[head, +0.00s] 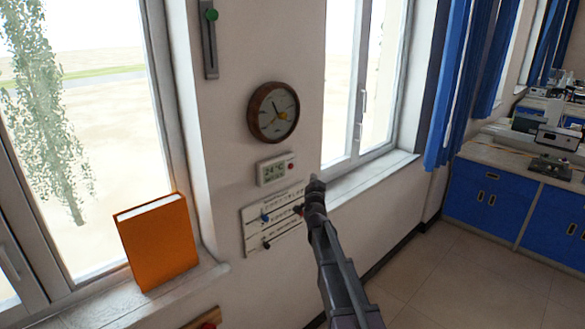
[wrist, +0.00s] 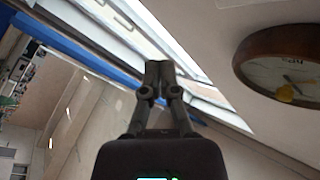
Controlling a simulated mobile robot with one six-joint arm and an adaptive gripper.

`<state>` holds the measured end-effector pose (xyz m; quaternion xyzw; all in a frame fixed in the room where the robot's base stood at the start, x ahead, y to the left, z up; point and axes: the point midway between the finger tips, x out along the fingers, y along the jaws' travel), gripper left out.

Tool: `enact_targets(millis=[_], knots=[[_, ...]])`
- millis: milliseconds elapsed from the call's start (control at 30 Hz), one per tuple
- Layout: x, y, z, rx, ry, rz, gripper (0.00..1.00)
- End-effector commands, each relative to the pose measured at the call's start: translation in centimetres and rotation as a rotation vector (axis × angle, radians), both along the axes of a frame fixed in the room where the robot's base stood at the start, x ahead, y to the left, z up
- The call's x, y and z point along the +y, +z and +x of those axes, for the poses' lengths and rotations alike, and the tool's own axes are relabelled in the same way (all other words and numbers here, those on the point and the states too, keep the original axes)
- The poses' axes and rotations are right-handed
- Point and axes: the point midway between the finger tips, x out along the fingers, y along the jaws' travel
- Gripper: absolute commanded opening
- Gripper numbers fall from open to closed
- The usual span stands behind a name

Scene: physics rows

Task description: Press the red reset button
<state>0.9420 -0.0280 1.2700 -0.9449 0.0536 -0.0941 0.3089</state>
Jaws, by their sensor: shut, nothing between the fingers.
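A small white display unit (head: 272,171) with a digital readout is on the wall below the round clock. A small red button (head: 291,166) sits at its right side. My gripper (head: 316,184) is shut and empty, to the lower right of this button in the head view; I cannot tell its distance from the wall. In the wrist view my gripper (wrist: 159,72) points towards the window side, and the red button does not show there. No label naming a reset button can be read.
The wooden clock (head: 273,112) also shows in the wrist view (wrist: 280,65). A white panel (head: 258,236) with blue, dark and red parts is below the display unit, partly behind my arm. An orange book (head: 157,242) stands on the left sill. A slider (head: 210,40) is above.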

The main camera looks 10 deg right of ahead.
Motion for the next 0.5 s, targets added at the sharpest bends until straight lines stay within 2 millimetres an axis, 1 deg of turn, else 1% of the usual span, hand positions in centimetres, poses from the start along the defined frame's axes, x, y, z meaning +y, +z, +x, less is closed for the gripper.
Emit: enact_targets(millis=[267, 500], knots=[[0.7, 0.0, 1.0, 0.0, 0.001, 0.0, 0.0], [1.9, 0.0, 2.8, 0.0, 0.0, 0.0, 0.0]])
